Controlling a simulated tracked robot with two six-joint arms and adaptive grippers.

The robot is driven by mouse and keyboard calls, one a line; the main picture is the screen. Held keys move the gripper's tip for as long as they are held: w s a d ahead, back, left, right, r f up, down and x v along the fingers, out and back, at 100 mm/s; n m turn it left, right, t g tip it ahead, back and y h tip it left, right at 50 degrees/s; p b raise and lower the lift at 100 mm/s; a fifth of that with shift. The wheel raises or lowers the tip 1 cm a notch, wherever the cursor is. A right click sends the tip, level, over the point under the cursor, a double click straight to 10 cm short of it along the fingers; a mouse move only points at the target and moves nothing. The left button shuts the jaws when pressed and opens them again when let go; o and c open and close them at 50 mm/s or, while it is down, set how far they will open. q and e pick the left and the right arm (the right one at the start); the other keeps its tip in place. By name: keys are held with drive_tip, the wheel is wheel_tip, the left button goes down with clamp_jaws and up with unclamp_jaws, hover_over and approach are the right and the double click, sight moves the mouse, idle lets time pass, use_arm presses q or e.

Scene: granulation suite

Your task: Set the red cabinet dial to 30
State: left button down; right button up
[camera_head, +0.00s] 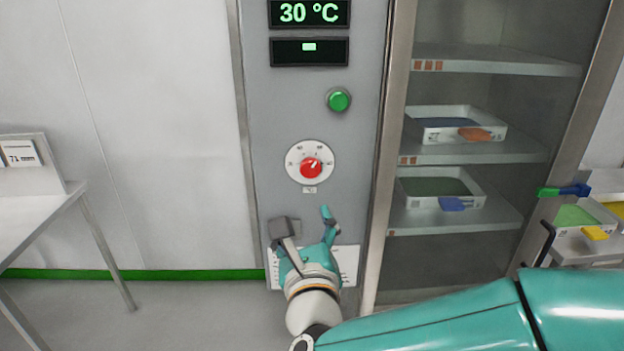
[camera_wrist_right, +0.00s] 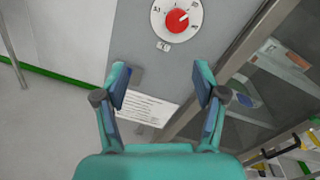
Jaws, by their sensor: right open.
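The red dial (camera_head: 311,167) sits on a white round scale on the grey cabinet panel (camera_head: 270,110). Its white pointer mark points up and to the right. The display (camera_head: 309,13) above reads 30 °C. In the right wrist view the dial (camera_wrist_right: 177,20) is at the top, beyond the fingertips. My right gripper (camera_head: 305,217) is open and empty, below the dial and apart from it. It also shows in the wrist view with its two fingers (camera_wrist_right: 161,85) spread wide. My left gripper is not in view.
A green button (camera_head: 338,100) is above the dial. A second display (camera_head: 309,51) has one lit block. A white label sheet (camera_wrist_right: 148,108) is behind my gripper. Shelves with trays (camera_head: 456,124) stand right of the panel. A table (camera_head: 40,222) is at the left.

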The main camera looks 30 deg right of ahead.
drive_tip(key=s+r+m, duration=0.1)
drive_tip(key=m, duration=0.1)
drive_tip(key=h+p, duration=0.1)
drive_tip(key=p, duration=0.3)
approach(311, 170)
drive_tip(key=shift+m+g, duration=0.3)
drive_tip(key=x, duration=0.9)
drive_tip(key=shift+w+d+r, duration=0.1)
drive_tip(key=shift+w+r, duration=0.1)
drive_tip(key=shift+w, duration=0.15)
